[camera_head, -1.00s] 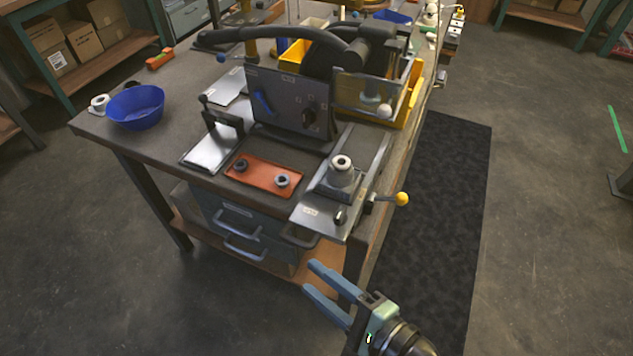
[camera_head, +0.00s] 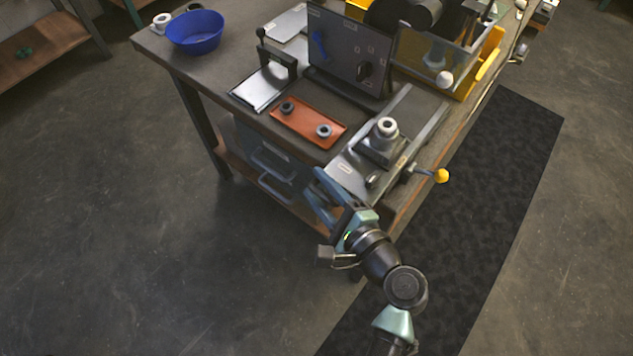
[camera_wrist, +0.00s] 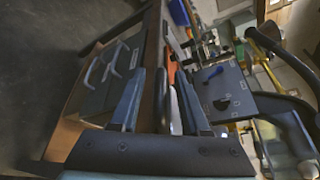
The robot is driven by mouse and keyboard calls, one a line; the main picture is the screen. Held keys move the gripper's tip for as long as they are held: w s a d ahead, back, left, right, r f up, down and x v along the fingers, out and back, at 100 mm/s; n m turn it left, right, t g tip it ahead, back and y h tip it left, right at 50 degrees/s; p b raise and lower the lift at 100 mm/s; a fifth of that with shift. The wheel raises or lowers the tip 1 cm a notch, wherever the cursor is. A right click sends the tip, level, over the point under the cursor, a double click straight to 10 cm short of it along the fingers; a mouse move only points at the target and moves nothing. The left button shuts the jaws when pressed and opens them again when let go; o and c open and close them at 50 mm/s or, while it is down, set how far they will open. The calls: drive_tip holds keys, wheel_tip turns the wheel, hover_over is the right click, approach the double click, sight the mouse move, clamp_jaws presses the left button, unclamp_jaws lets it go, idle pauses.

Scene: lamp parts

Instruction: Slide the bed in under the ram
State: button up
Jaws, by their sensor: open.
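The bed (camera_head: 345,178) is a flat metal slide at the bench's front right corner, drawn out in front of the machine. It carries a dark block with a pale-topped grey cylinder (camera_head: 386,130) standing upright. The ram is not clearly visible; the press body behind the clear guard (camera_head: 440,52) is cut off by the top edge. My gripper (camera_head: 314,180) is open and empty, its blue fingers close by the bed's front left end. In the wrist view, both fingers (camera_wrist: 158,75) are apart; the bed is hard to make out there.
A yellow-balled lever (camera_head: 441,176) sticks out right of the bed. An orange tray (camera_head: 306,138) with two dark rings lies to the left. The upright control panel (camera_head: 347,55) stands behind. Drawer handles (camera_head: 272,168) project below the bench top.

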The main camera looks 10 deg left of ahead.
drive_tip(key=shift+w+a+f, duration=0.1)
drive_tip(key=shift+w+a, duration=0.3)
drive_tip(key=c, duration=0.7)
drive_tip(key=shift+f, duration=0.1)
clamp_jaws()
